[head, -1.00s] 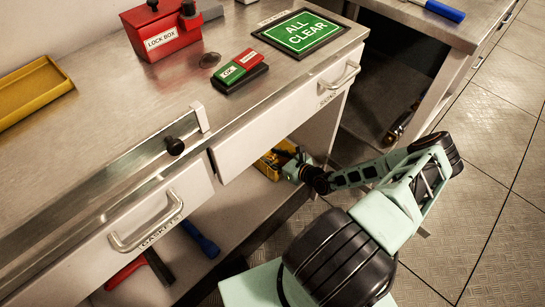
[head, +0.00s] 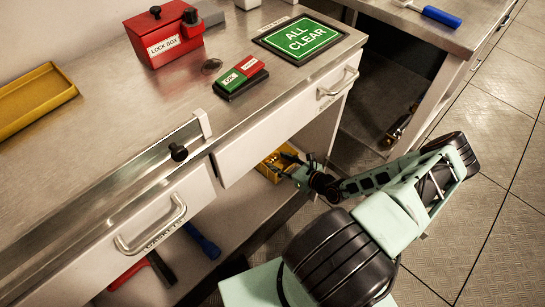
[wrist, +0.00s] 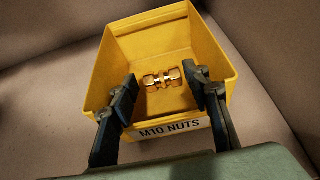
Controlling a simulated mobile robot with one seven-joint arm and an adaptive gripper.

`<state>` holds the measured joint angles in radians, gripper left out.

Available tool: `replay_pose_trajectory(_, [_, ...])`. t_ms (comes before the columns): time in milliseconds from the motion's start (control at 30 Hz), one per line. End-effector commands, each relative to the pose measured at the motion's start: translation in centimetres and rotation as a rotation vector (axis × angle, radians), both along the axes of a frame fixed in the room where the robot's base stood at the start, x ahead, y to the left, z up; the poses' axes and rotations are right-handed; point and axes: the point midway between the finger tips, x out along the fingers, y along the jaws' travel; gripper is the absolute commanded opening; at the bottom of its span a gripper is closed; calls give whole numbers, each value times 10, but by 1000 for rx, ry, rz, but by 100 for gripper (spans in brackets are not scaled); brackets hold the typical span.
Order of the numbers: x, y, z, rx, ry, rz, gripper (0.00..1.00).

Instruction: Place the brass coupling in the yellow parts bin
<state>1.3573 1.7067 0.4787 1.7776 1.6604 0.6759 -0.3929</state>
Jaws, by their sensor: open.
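The yellow parts bin (wrist: 150,42) fills the middle of the wrist view, with an "M10 NUTS" label on its front. The brass coupling (wrist: 162,78) lies on its side inside the bin, roughly crosswise. My gripper (wrist: 160,76) is open, one dark finger on each side of the coupling in the picture, with gaps to both. The fingers reach over the bin's front side. In the head view the bin (head: 268,170) stands on the shelf under the drawers, partly hidden by my gripper (head: 293,163); the coupling cannot be made out there.
The workbench drawer (head: 290,117) overhangs the bin. On the bench stand a red lock box (head: 165,42), a yellow tray (head: 35,100) and an "ALL CLEAR" sign (head: 300,38). A blue-handled tool (head: 202,241) lies on the shelf to the left.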

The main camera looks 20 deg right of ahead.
Motion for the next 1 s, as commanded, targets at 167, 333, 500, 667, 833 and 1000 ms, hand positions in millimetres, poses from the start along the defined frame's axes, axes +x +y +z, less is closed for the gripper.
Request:
replay_pose_trajectory(167, [-33, -14, 17, 0, 2, -3, 44])
replay_pose_trajectory(333, [-53, -22, 25, -1, 1, -1, 44])
replay_pose_trajectory(500, [-61, -24, 28, 2, 1, -1, 44])
replay_pose_trajectory(667, [-61, -25, 27, 2, 1, -1, 44])
replay_pose_trajectory(833, [-61, -25, 27, 1, 0, 0, 44])
replay_pose_trajectory(1000, [-61, -24, 27, 1, 0, 0, 44])
